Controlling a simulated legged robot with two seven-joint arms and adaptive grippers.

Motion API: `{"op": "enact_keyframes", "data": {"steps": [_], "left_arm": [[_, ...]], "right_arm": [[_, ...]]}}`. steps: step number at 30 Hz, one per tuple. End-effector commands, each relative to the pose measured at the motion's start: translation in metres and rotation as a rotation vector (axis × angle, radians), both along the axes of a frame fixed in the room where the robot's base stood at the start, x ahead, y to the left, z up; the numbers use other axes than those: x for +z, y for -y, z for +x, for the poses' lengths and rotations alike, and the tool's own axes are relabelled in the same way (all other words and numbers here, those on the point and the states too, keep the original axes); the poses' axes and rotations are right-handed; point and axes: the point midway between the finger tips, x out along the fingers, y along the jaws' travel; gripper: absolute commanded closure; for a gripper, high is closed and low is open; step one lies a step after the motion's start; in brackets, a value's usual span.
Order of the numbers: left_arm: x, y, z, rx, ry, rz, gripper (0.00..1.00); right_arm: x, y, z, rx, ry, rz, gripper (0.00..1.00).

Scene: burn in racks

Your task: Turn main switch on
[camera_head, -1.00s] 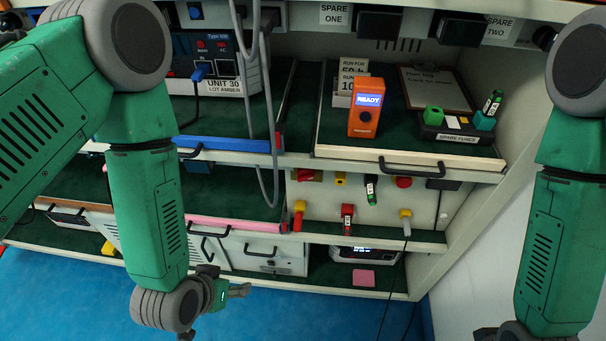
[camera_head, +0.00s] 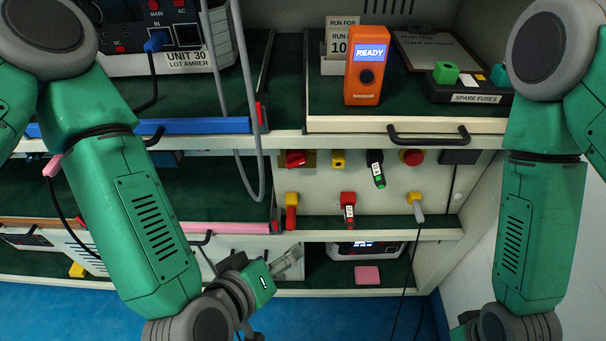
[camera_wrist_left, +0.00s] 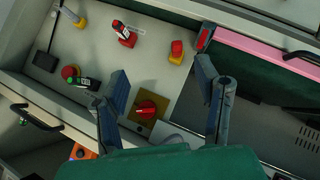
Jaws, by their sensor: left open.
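The likely main switch, a red rotary knob (camera_head: 295,159) on a yellow plate, sits at the upper left of the pale control panel (camera_head: 318,190). In the left wrist view the red knob (camera_wrist_left: 147,108) shows from the front, between and beyond the fingers. Its on/off marking cannot be read. My left gripper (camera_head: 292,262) is open and empty, below and left of the panel in the head view. Its two spread fingers show in the left wrist view (camera_wrist_left: 162,76). They look apart from the knob. My right arm comes down at the right; its gripper is out of frame.
The panel also carries a red button (camera_head: 411,157), a tagged black-and-green plug (camera_head: 377,168) and coloured connectors, including a red one (camera_head: 348,208). A grey cable loop (camera_head: 262,170) hangs left of the panel. A shelf handle (camera_head: 428,136) juts out above. An orange READY device (camera_head: 366,65) stands higher up.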

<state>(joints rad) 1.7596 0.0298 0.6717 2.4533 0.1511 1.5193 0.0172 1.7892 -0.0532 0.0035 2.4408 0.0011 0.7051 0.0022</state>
Motion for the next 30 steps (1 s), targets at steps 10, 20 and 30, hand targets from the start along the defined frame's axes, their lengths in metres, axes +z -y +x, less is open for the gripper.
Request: {"op": "enact_keyframes", "data": {"steps": [10, 20, 30], "left_arm": [[0.076, 0.024, 0.043, 0.331, 0.301, -0.31, 0.43], [0.08, 0.031, 0.075, 0.368, 0.33, -0.326, 0.43], [0.062, 0.039, 0.143, 0.367, 0.326, -0.332, 0.43]], "right_arm": [[-0.071, -0.002, 0.0, 0.002, 0.0, 0.001, 0.59], [-0.08, -0.002, 0.0, 0.001, 0.001, 0.001, 0.59], [-0.102, -0.002, 0.0, 0.002, 0.0, 0.001, 0.59]]}}
